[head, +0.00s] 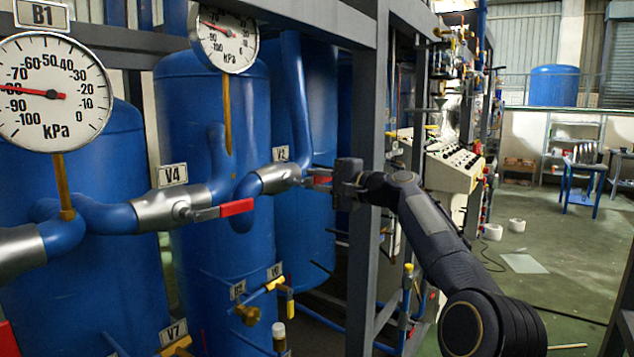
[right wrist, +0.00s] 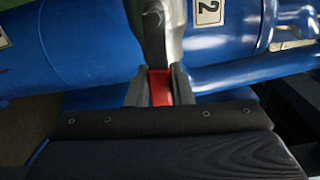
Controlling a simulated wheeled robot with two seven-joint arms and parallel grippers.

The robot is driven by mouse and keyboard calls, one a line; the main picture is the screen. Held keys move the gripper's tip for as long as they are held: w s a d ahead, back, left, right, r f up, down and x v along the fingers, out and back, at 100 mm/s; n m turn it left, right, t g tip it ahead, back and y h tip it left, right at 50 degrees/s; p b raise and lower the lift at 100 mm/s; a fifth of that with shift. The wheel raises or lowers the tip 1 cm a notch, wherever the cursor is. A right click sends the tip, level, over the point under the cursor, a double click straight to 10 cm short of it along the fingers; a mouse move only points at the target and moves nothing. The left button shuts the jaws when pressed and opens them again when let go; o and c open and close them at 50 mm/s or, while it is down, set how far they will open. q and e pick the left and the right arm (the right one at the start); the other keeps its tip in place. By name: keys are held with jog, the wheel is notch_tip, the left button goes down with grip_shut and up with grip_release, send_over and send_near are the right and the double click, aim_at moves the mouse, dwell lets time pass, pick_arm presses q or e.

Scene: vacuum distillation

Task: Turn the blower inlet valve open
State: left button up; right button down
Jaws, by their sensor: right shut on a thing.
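A silver valve body (head: 277,179) sits on the blue pipe beside a small plate that seems to read V2 (head: 281,154). Its red handle (head: 318,180) points right, toward my right gripper (head: 332,184). In the right wrist view, the right gripper (right wrist: 160,90) is shut on the red handle (right wrist: 160,86), with one finger on each side. The silver valve body (right wrist: 156,30) shows just beyond the fingers, and part of a plate ending in 2 (right wrist: 208,11) is at the top. No label naming the blower inlet is readable. My left gripper is not in view.
Another silver valve (head: 168,208), labelled V4 (head: 172,175), has a red handle (head: 236,208) along the pipe. A grey frame post (head: 366,260) stands close to my right arm. Pressure gauges (head: 50,92) and blue tanks (head: 212,110) fill the left.

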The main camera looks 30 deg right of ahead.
jog(key=shift+f, duration=0.1)
jog(key=c, duration=1.3)
grip_release()
jog(key=shift+s, duration=0.1)
jog(key=b+v, duration=0.2)
jog(key=v, duration=0.5)
jog(key=shift+s+d, duration=0.15)
jog(key=shift+s, duration=0.15)
jog(key=s+a+f+n+g, duration=0.3)
jog(key=s+a+f, duration=0.35)
jog(key=a, duration=0.25)
jog(key=s+a+f+n+g, duration=0.3)
jog(key=s+a+f, duration=0.3)
jog(key=a+f, duration=0.15)
jog(key=s+a+f+n+g+h, duration=0.1)
jog(key=s+a+f+n, duration=0.1)
jog(key=s+f, duration=0.4)
jog(key=s+a+f+n+g+h, duration=0.1)
jog(key=s+a+f+n+g, duration=0.1)
jog(key=s+a+f, duration=0.2)
jog(key=s+a+f+n+g+h, duration=0.1)
jog(key=s+a+f+n+g, duration=0.1)
jog(key=s+f, duration=0.8)
jog(key=shift+a+f+n, duration=0.15)
jog(key=shift+a+f, duration=0.1)
jog(key=shift+f, duration=0.3)
jog(key=shift+a+f+n, duration=0.15)
jog(key=shift+a+f, duration=0.15)
jog(key=shift+f, duration=0.2)
